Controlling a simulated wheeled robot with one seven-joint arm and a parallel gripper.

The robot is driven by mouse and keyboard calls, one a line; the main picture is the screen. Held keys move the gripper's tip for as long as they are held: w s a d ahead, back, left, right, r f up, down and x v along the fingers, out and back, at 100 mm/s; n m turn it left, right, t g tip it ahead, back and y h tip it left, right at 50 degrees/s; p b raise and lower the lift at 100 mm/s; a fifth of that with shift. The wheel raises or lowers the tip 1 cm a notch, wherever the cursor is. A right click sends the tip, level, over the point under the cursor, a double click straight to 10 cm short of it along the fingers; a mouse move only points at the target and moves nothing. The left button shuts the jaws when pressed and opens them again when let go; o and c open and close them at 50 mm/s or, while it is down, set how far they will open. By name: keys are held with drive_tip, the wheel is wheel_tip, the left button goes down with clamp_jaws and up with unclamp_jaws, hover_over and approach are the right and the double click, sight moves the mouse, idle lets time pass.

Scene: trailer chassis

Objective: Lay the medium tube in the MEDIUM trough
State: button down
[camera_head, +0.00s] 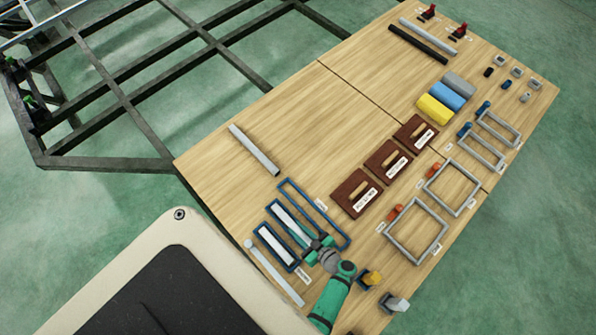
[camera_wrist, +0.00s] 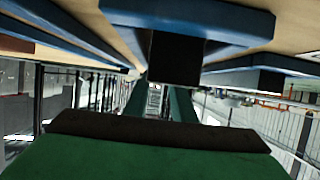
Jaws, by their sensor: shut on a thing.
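The medium tube (camera_head: 289,221) is pale grey and lies along the middle blue trough (camera_head: 268,209), which I take for the MEDIUM one; its label is unreadable. My gripper (camera_head: 318,243) is at the near right end of this trough, shut on the tube. The gripper hides the tube's near end, and I cannot tell whether the tube rests on the trough floor. In the wrist view a dark square end (camera_wrist: 176,58), apparently the tube's, shows below a blue trough edge (camera_wrist: 190,20).
A shorter blue trough (camera_head: 296,265) on the left holds a pale tube (camera_head: 275,246). A longer blue trough (camera_head: 325,217) on the right looks empty. A loose grey tube (camera_head: 254,150) lies farther back. A thin grey bar (camera_head: 275,275) lies at the left.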

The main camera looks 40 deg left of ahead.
drive_tip(key=shift+f, duration=0.1)
drive_tip(key=c, duration=1.5)
unclamp_jaws()
drive_tip(key=v, duration=1.2)
drive_tip(key=shift+s+f, duration=0.1)
drive_tip(key=shift+s, duration=0.05)
